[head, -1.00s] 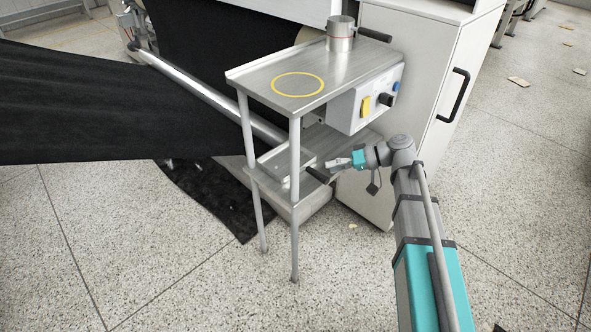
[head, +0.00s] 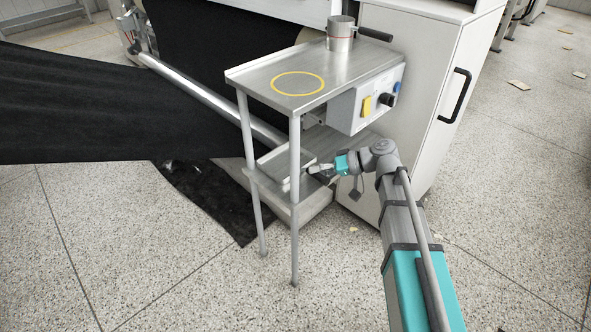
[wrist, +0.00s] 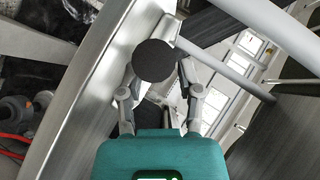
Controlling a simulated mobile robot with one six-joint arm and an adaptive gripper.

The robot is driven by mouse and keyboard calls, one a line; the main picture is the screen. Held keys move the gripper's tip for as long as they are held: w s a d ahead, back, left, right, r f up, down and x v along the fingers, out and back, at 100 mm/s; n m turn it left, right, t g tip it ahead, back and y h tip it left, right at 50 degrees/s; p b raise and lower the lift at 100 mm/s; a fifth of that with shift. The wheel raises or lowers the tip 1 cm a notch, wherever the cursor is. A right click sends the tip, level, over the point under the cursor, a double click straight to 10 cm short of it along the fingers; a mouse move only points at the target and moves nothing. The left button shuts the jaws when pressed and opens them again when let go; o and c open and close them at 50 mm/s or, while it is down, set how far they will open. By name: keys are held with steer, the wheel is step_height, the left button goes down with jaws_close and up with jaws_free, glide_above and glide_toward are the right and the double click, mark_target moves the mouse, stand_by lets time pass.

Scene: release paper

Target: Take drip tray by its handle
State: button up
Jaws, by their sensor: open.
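The drip tray (head: 287,157) is a shallow metal tray on the stand's lower shelf, partly hidden by a front leg. Its black handle sticks out to the right and is mostly hidden by my gripper (head: 315,169) in the head view. In the wrist view, the handle's round black end (wrist: 154,60) faces the camera, between the two fingers of my gripper (wrist: 158,78). The fingers are open, one on each side of the handle. Whether either finger touches it, I cannot tell.
The metal stand (head: 255,76) has a top shelf with a yellow ring and a metal cup (head: 341,36) above my gripper. A control box (head: 365,99) hangs under that shelf. A white cabinet (head: 420,75) stands to the right.

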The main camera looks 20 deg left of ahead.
steer(key=shift+x, duration=0.8)
jaws_close()
